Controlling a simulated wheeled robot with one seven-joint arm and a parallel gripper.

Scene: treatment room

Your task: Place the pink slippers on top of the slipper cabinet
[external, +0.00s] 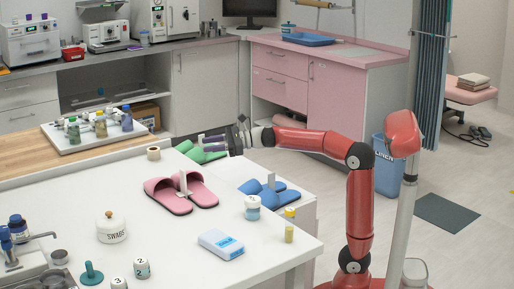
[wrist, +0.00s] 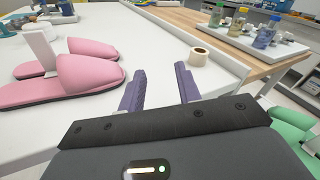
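The pink slippers (external: 180,193) lie side by side on the white table, with a white upright piece between them. They also show at the left of the wrist view (wrist: 80,72). My gripper (external: 208,141) is open, with nothing between its purple fingers (wrist: 160,88). In the external view it is behind and to the right of the pink slippers, apart from them. A low white cabinet (external: 302,207) beside the table bears blue slippers (external: 270,192) and green slippers (external: 203,152); it appears to be the slipper cabinet. Its front is mostly hidden.
A roll of tape (external: 153,153) lies near the table edge, by a tray of bottles (external: 100,130). A swabs jar (external: 111,227), a blue-white box (external: 221,244) and small jars stand on the table. Bare cabinet top shows between the green and blue slippers.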

